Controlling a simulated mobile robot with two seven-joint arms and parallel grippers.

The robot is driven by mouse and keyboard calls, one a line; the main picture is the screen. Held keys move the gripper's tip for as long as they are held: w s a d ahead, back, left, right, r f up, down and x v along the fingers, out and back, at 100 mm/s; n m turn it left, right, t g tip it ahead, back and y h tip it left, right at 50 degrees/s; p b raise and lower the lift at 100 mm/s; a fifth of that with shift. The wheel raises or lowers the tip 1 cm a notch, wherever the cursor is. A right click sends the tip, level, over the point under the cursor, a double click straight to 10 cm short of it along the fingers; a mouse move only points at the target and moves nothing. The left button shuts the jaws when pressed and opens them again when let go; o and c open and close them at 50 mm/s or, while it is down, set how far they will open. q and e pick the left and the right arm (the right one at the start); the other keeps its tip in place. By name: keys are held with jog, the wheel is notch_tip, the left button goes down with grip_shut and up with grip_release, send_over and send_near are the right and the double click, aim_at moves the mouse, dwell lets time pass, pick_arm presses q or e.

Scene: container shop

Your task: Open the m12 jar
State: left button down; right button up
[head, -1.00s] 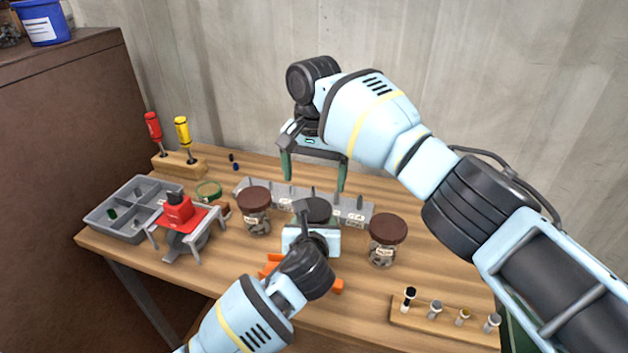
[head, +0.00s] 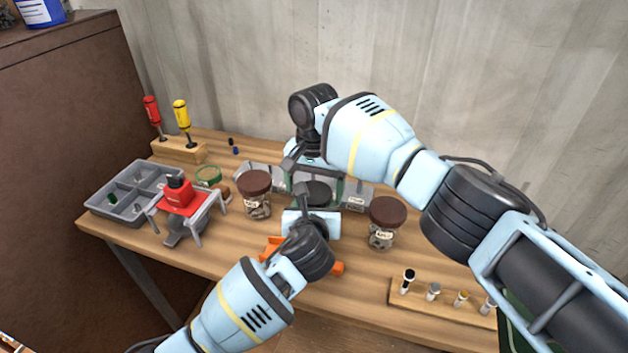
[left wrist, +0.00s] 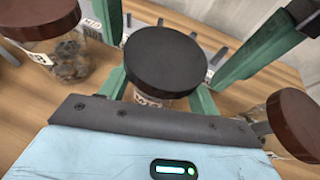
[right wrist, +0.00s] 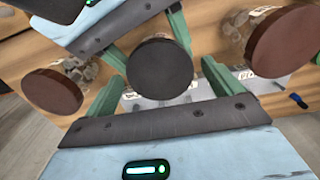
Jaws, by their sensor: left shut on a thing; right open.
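A glass jar with a black lid (head: 318,193) stands upright in the middle of the bench. The lid also shows in the left wrist view (left wrist: 165,60) and the right wrist view (right wrist: 160,66). My left gripper (head: 313,208) is shut on this jar's body below the lid, from the front. My right gripper (head: 316,182) is open above it, pointing down, with its green fingers on either side of the lid and apart from it. The jar's label is mostly hidden, and I cannot read it.
Brown-lidded jars stand close by on the left (head: 256,185) and right (head: 387,213). A grey label rail (head: 357,197) runs behind. A grey tray (head: 97,210), a red clamp-like fixture (head: 178,196) and a screwdriver block (head: 180,150) are at left; a vial rack (head: 445,303) is front right.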

jog(key=c, duration=1.1)
jog(key=shift+n, duration=1.7)
jog(key=o, duration=1.1)
